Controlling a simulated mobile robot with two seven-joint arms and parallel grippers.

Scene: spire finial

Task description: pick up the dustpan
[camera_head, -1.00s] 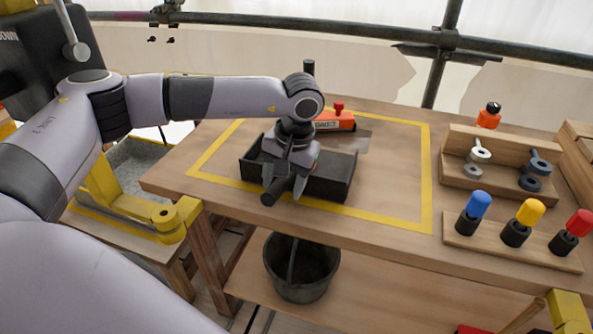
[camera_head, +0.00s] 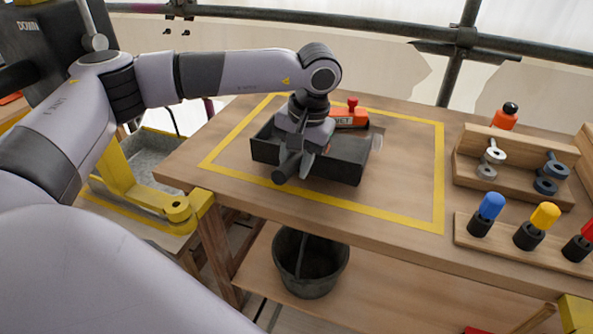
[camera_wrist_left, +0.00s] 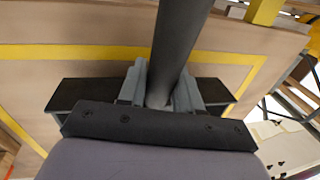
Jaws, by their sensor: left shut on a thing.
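The dustpan (camera_head: 335,165) is a dark, box-like pan with a thick handle (camera_head: 285,170) pointing toward me. It is over the yellow-outlined area of the wooden table (camera_head: 400,212); any gap beneath it is hard to judge. My left gripper (camera_head: 302,158) is above its near side and shut on the handle. In the left wrist view, the handle (camera_wrist_left: 180,45) runs between the two grey fingers (camera_wrist_left: 161,92), and parts of the pan (camera_wrist_left: 75,92) show to either side. The arm hides part of the pan. My right gripper is not in view.
A red-orange labelled tool (camera_head: 348,117) lies just behind the dustpan. At right stand a wooden holder (camera_head: 505,178) with metal parts and a rack (camera_head: 520,245) with coloured-top pegs. A dark bucket (camera_head: 310,265) is below the table. The outlined area's right part is clear.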

